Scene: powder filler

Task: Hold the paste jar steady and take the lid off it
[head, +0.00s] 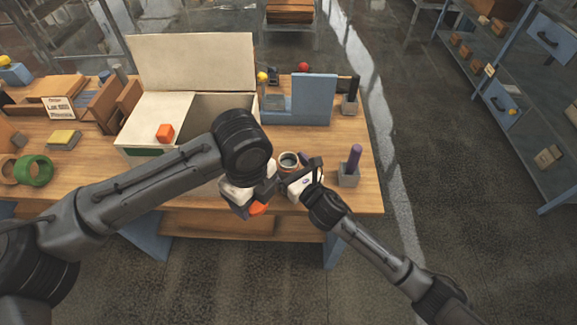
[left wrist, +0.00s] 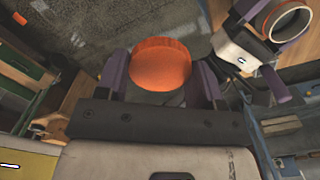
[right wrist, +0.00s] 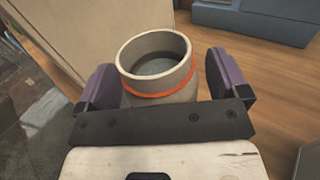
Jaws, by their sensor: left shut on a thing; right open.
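The paste jar (head: 289,159) stands near the table's front right; its open mouth and orange neck band show in the right wrist view (right wrist: 158,75). No lid is on it. My right gripper (right wrist: 165,88) is open, with a finger on either side of the jar and gaps beside it. The orange lid (left wrist: 161,65) is between the fingers of my left gripper (left wrist: 163,88), which is shut on it. In the head view the lid (head: 258,209) is partly hidden by my left gripper, near the table's front edge. The jar also shows in the left wrist view (left wrist: 283,20).
A purple-handled tool (head: 355,155) stands in a grey block right of the jar.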

